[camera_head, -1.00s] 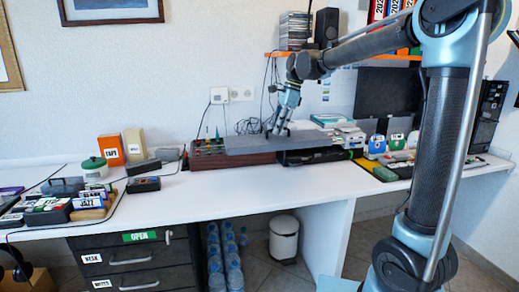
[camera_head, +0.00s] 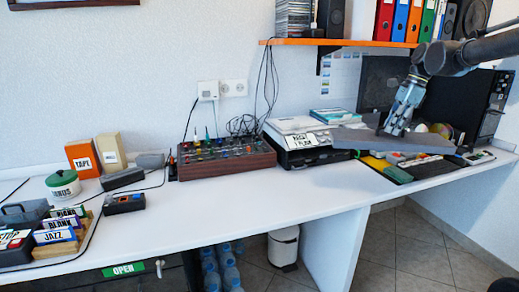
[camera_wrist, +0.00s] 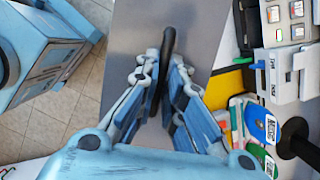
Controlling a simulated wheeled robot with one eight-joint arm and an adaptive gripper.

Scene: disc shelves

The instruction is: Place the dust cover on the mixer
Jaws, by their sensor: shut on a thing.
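The dust cover (camera_head: 388,140) is a flat grey panel. In the head view my gripper (camera_head: 394,130) is over it, right of the turntable. In the wrist view my gripper (camera_wrist: 166,70) is shut on the black handle (camera_wrist: 168,42) of the grey cover (camera_wrist: 212,28), whose far part shows beyond the fingers. The mixer (camera_head: 228,164) is a wood-sided box with coloured knobs, standing uncovered on the white table, left of the cover and apart from it.
The turntable (camera_head: 300,142) stands between mixer and cover. The orange shelf (camera_head: 345,43) hangs above. Small coloured boxes (camera_wrist: 245,125) lie near the cover. Cables run behind the mixer. The white table (camera_head: 265,205) is clear in front of the mixer.

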